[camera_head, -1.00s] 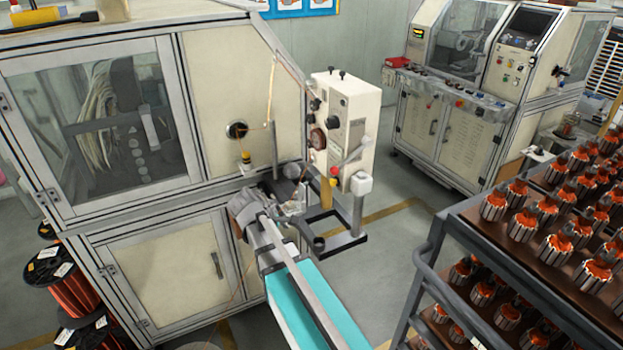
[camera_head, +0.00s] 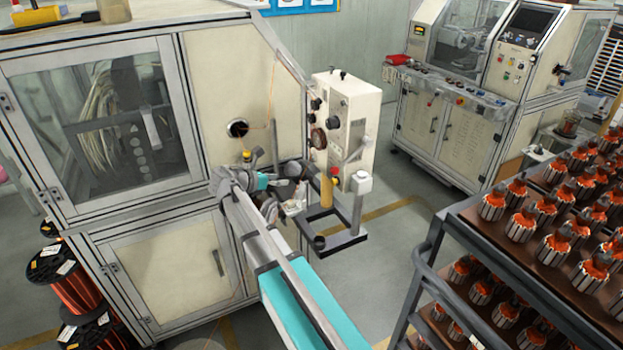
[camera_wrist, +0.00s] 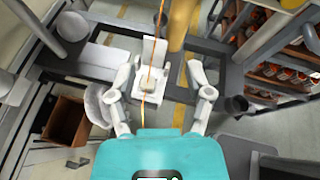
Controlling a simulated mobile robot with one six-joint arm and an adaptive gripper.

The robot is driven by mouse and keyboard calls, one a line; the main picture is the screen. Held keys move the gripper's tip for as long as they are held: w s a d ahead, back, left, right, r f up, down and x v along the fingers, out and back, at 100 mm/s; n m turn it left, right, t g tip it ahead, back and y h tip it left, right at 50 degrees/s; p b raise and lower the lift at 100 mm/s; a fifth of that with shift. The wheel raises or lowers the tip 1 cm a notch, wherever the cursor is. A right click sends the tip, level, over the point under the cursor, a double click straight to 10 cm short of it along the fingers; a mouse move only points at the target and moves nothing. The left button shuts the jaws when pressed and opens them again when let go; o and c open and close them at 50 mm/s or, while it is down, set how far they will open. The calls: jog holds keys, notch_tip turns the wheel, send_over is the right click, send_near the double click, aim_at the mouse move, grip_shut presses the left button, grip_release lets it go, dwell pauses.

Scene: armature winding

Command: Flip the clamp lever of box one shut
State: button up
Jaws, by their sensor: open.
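My gripper (camera_wrist: 161,102) is open and empty in the wrist view, its two pale fingers spread apart. Between and beyond them is a small white bracket-like part (camera_wrist: 152,80) with an upright plate; an orange wire crosses in front of it. I cannot tell whether this is the clamp lever. In the head view my gripper (camera_head: 292,192) is at the front of the left machine, partly lost among its small parts. A cream control box (camera_head: 341,105) with black knobs stands behind it. A grey lever-like rod (camera_head: 353,153) slants at its lower front. No label identifies box one.
A dark frame (camera_head: 338,241) with a yellow post (camera_head: 327,192) and a grey post (camera_head: 361,190) stands right of my gripper. A rack of armatures (camera_head: 520,245) is at the right. A brown open box (camera_wrist: 67,122) lies below. Open floor lies between machine and rack.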

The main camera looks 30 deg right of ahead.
aim_at(308, 179)
jog(key=shift+d+f, duration=0.1)
jog(key=shift+d, duration=0.05)
jog(key=b+x, duration=0.4)
jog(key=x, duration=0.7)
jog(key=shift+w+d+f+b, duration=0.1)
jog(key=shift+d+f+b, duration=0.1)
jog(key=shift+d+b, duration=0.15)
jog(key=shift+x, duration=0.85)
grip_shut()
jog(key=shift+d+r, duration=0.1)
jog(key=shift+b, duration=0.3)
